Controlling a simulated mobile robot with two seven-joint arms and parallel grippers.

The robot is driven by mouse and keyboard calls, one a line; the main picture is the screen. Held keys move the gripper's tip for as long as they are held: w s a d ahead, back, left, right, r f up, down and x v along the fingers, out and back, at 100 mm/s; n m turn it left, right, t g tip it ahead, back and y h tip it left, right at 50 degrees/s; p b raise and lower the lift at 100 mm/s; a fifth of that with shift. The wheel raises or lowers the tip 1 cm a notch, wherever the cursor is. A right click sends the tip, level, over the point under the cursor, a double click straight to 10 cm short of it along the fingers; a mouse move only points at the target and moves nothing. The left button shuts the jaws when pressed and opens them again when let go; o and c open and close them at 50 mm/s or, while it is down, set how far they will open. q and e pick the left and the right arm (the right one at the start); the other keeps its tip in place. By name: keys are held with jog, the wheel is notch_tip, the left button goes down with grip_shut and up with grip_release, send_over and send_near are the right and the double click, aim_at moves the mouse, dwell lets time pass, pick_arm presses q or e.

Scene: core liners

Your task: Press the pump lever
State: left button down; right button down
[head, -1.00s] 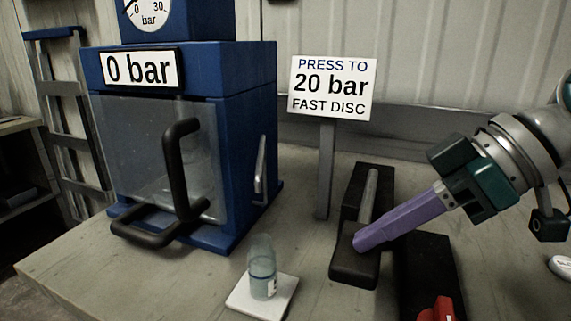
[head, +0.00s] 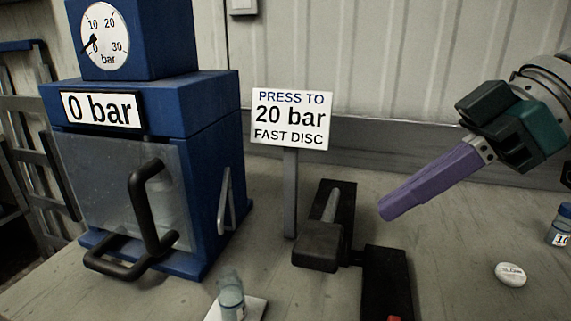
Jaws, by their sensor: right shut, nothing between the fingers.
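The pump lever is a black pad (head: 318,247) with a grey metal rod (head: 331,205) behind it, on a black base on the bench. My right gripper (head: 388,210) has purple fingers, shut and empty. In the picture its tips are to the right of the pad and a little higher, apart from it. The blue press (head: 215,130) stands at left with a clear front and a black handle. Its display (head: 101,109) reads "0 bar". The round gauge (head: 104,37) has its needle near 0. My left gripper is out of view.
A sign (head: 291,118) on a post behind the lever says "PRESS TO 20 bar FAST DISC". A second black base (head: 385,275) with a red part sits front right of the lever. A small bottle (head: 231,296) stands on a white plate. A white disc (head: 511,274) and a labelled jar (head: 560,228) are at right.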

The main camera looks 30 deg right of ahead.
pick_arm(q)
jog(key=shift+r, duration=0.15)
pick_arm(e)
jog(key=shift+s+d+r, duration=0.3)
jog(key=shift+d+r, duration=0.05)
jog(key=shift+r, duration=0.15)
dwell(2.7)
